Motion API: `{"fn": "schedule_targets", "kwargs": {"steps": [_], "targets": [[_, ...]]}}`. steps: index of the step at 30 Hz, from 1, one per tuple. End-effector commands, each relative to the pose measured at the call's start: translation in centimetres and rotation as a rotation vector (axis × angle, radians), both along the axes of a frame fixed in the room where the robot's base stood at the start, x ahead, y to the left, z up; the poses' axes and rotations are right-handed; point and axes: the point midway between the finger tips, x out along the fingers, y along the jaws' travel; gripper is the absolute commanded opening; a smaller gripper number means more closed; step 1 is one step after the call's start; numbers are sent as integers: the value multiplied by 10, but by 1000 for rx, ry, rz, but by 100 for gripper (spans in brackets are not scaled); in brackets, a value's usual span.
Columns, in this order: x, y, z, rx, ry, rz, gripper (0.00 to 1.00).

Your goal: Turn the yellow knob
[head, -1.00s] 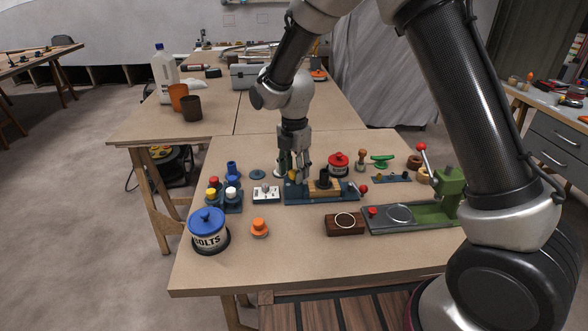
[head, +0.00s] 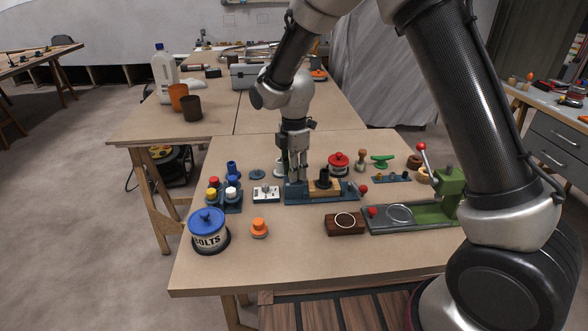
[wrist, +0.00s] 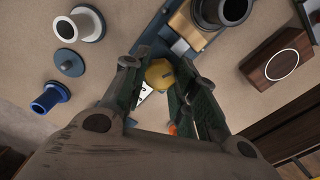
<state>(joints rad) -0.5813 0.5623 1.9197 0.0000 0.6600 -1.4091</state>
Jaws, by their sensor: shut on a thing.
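The yellow knob (wrist: 160,73) is rounded and shows in the wrist view between the two fingers of my gripper (wrist: 158,84). In the head view my gripper (head: 297,178) points straight down at the left end of the dark blue fixture (head: 336,196), with its jaws shut on the knob. The fingers hide the knob in the head view. The fixture also shows in the wrist view (wrist: 152,30), running beneath the knob.
A white switch box (head: 266,194) stands close left of the fixture. A dark cylinder on a tan block (head: 322,187) and a red-lidded pot (head: 339,165) are to the right. A wooden block (head: 344,225) lies in front.

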Motion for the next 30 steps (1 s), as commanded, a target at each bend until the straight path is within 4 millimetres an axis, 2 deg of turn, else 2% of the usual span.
{"fn": "schedule_targets", "kwargs": {"steps": [30], "targets": [[0, 0, 0, 1, -2, -963, 4]]}}
